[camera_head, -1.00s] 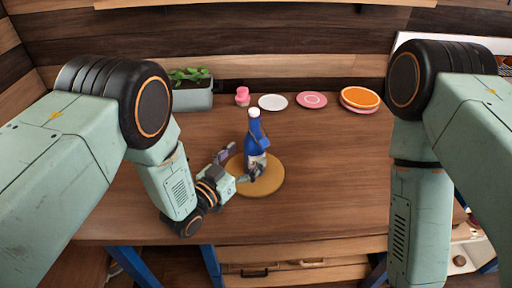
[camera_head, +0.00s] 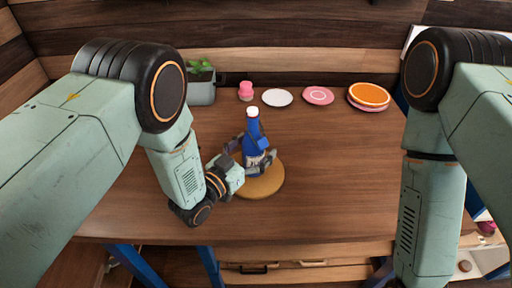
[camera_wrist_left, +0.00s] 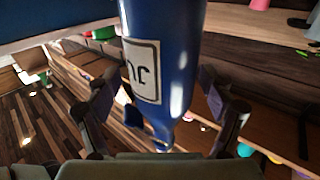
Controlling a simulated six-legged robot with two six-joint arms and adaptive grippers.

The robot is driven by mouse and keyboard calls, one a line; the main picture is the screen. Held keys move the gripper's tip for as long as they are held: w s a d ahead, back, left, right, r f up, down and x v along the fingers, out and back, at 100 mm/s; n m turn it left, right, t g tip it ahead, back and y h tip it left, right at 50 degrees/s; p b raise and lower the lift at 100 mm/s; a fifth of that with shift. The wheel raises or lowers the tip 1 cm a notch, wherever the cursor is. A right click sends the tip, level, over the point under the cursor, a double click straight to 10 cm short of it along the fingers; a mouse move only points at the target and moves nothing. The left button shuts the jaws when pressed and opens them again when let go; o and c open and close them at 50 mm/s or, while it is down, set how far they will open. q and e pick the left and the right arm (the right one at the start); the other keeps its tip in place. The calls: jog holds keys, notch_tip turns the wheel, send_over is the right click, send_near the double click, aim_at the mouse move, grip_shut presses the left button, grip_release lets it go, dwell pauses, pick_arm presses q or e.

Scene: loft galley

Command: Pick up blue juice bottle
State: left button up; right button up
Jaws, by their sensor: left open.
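The blue juice bottle (camera_head: 252,130) with a white cap stands upright on a round wooden board (camera_head: 262,186) in the middle of the table. My left gripper (camera_head: 252,155) is open, with its fingers on either side of the bottle's lower body. In the left wrist view the blue bottle (camera_wrist_left: 178,60) with its white label fills the space between the two spread fingers of the left gripper (camera_wrist_left: 165,105). Gaps show between the fingers and the bottle there. My right arm comes down at the right of the head view, but its gripper is out of the picture.
Along the back of the wooden table (camera_head: 330,190) stand a planter (camera_head: 201,92), a pink item (camera_head: 245,91), a white plate (camera_head: 277,97), a pink plate (camera_head: 318,95) and an orange plate (camera_head: 369,94). The table right of the board is clear.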

pick_arm(q)
jog(key=shift+a, duration=0.3)
jog(key=c, duration=0.4)
jog(key=shift+d, duration=0.15)
jog(key=c, duration=0.9)
jog(key=shift+c, duration=1.2)
